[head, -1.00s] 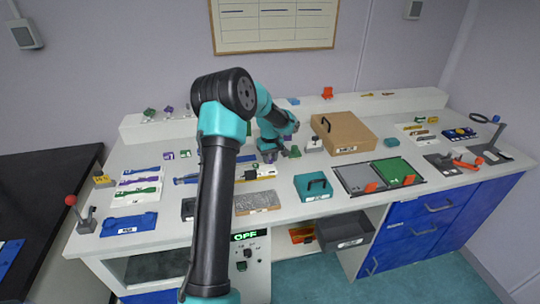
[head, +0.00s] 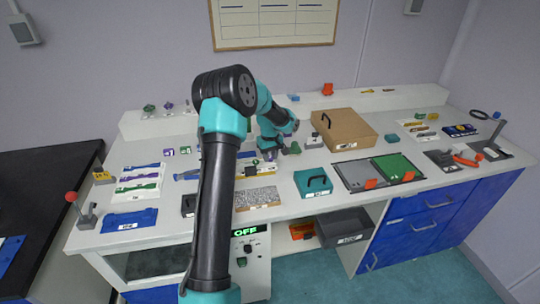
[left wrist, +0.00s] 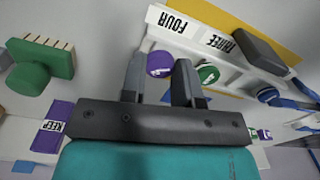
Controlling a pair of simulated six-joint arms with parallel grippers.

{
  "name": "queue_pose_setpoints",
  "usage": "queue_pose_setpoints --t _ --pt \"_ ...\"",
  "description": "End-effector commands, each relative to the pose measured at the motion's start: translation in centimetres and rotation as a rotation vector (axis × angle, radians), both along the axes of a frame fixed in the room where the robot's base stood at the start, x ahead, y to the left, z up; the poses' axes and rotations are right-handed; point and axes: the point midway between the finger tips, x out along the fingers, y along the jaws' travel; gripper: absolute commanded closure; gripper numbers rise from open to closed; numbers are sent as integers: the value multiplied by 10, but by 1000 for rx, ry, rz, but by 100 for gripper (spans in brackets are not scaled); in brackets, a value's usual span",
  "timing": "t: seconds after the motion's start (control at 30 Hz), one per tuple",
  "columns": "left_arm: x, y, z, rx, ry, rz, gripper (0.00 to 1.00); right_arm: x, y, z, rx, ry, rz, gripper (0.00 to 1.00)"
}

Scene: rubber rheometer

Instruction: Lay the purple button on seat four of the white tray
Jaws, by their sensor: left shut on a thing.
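The purple button (left wrist: 160,64) shows between the fingertips of my left gripper (left wrist: 158,72) in the left wrist view. The gripper is shut on it. The button is at the FOUR end of the white tray (left wrist: 213,57), close over that seat; I cannot tell whether it touches the seat. A green button (left wrist: 207,74) sits beside it by the THREE label, and a blue button (left wrist: 267,95) lies further right. In the head view my left gripper (head: 270,155) points down behind the tray area, and the purple button is too small to make out. My right gripper is not in view.
In the head view a teal box (head: 313,182) and a cardboard box (head: 343,128) stand to the right.

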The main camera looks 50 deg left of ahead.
Motion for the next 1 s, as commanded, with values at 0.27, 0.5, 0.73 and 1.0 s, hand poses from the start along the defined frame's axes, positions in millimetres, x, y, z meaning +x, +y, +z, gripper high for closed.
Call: queue_pose_setpoints --t 0.27,0.5,0.73,1.0 --pt "0 0 -5 0 0 0 93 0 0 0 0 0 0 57" --pt "0 0 -8 0 0 0 70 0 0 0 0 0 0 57" --pt "0 0 -8 0 -1 0 48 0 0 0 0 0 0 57" --pt "0 0 -7 0 -1 0 41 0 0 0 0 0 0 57"
